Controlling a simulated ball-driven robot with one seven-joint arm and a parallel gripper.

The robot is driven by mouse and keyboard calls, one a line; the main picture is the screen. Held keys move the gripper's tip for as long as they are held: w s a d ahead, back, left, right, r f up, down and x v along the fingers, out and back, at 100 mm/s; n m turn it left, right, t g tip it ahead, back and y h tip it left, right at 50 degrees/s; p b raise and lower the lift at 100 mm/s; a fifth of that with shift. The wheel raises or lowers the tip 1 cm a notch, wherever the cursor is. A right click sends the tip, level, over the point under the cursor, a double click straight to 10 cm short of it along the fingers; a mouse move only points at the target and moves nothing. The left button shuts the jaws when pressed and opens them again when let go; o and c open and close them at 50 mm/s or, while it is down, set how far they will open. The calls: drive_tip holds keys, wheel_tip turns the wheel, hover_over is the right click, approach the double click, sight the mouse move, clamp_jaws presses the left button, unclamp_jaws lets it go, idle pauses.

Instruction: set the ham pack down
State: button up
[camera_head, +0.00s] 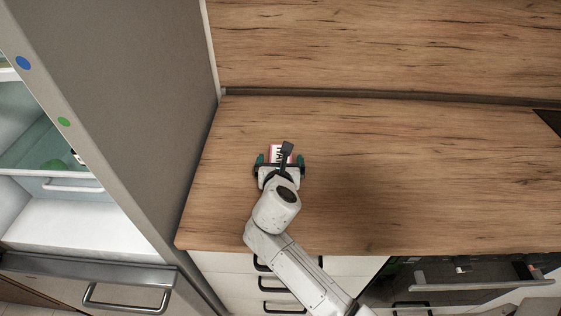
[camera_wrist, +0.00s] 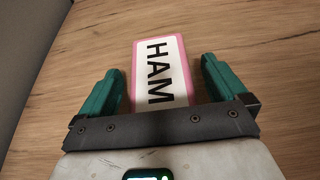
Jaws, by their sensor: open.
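The ham pack (camera_wrist: 161,72) is a flat white pack with a pink border and the black word HAM. It lies on the wooden worktop (camera_head: 400,180), near its left end. In the head view the pack (camera_head: 275,153) is partly hidden by my wrist. My gripper (camera_wrist: 162,75) is open, with one green finger on each side of the pack and a visible gap to both. In the head view my gripper (camera_head: 279,160) is low over the worktop. The near end of the pack is hidden behind the gripper body in the wrist view.
A tall grey fridge side panel (camera_head: 150,90) borders the worktop on the left. The open fridge (camera_head: 70,225) shows shelves and a green item. A wooden splashback (camera_head: 400,45) stands behind. A dark hob edge (camera_head: 548,122) is at far right. The worktop to the right is clear.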

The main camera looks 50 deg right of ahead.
drive_tip(key=c, duration=1.3)
